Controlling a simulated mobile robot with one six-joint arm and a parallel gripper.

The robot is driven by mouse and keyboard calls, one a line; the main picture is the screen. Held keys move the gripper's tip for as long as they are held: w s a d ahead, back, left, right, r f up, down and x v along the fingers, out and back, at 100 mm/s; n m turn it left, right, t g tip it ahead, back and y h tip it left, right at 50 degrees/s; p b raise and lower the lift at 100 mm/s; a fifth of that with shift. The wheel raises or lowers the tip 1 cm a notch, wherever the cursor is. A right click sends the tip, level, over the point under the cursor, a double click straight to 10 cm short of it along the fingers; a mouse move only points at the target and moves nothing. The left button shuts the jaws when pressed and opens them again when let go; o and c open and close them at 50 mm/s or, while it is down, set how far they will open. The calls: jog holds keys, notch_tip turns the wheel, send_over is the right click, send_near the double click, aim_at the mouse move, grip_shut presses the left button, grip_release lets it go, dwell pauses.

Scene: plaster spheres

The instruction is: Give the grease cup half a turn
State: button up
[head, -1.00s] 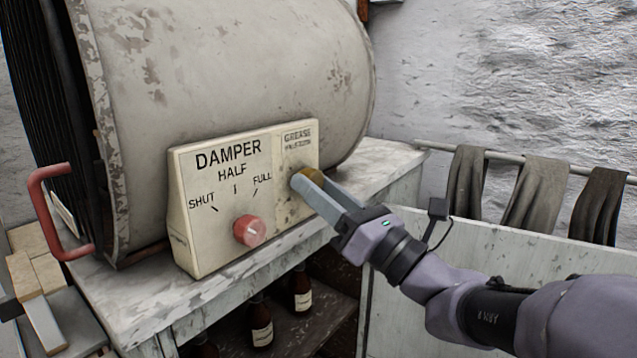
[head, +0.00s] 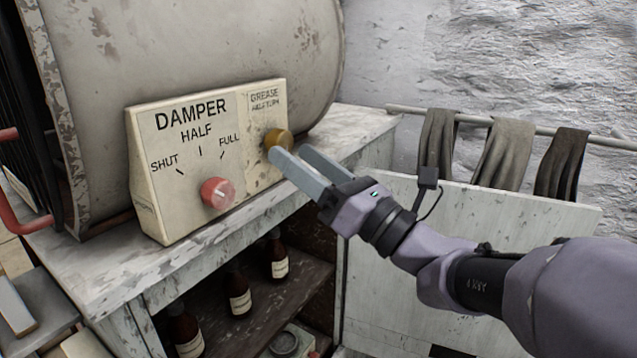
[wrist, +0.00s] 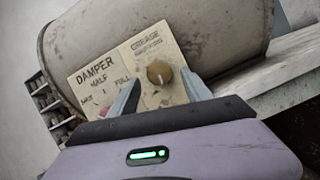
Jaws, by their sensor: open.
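The grease cup (head: 279,139) is a round brass-coloured knob on the right part of the cream panel (head: 150,205), under the word GREASE. In the wrist view the grease cup (wrist: 159,73) shows a light mark on its face and lies beyond and between the two fingertips. My gripper (head: 292,152) is open and empty, with its fingers pointing at the cup. In the wrist view both fingers of my gripper (wrist: 162,82) are spread, with a gap visible around the cup. Whether a fingertip touches the cup is not clear.
A red damper knob (head: 218,194) sits left of the cup on the same panel. The large drum (head: 200,50) stands behind it on a worn bench (head: 95,270). Brown bottles (head: 238,296) stand on the shelf below. Cloths (head: 500,155) hang on a rail at right.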

jog(key=b+v, duration=0.5)
jog(key=v, duration=0.9)
jog(key=shift+s+d, duration=0.2)
jog(key=shift+d, duration=0.05)
jog(key=shift+f, duration=0.1)
jog(key=s+a+f+n+g+h+b, duration=0.1)
jog(key=s+a+f+n+g+b, duration=0.3)
jog(key=f, duration=0.6)
jog(key=s+a+f+n+g+h+b, duration=0.2)
jog(key=a+f+n+g+b, duration=0.15)
jog(key=f+b, duration=0.45)
jog(key=s+a+f+n+g+h+b, duration=0.1)
jog(key=s+a+f+n+g+b, duration=0.3)
jog(key=f, duration=0.8)
jog(key=d+f+n+h+b, duration=0.3)
jog(key=f+n+b, duration=0.1)
jog(key=f, duration=0.4)
jog(key=s+d+f+n+t+h+b, duration=0.1)
jog(key=d+f+n+h+b, duration=0.2)
jog(key=f, duration=0.6)
jog(key=s+d+f+n+t+h+b, duration=0.1)
jog(key=d+f+n+h+b, duration=0.2)
jog(key=f+n+b, duration=0.3)
notch_tip(320, 180, down, 2)
jog(key=shift+d+f+n+h+b, duration=0.25)
jog(key=shift+d+n+h+b, duration=0.1)
jog(key=shift+h+b, duration=0.6)
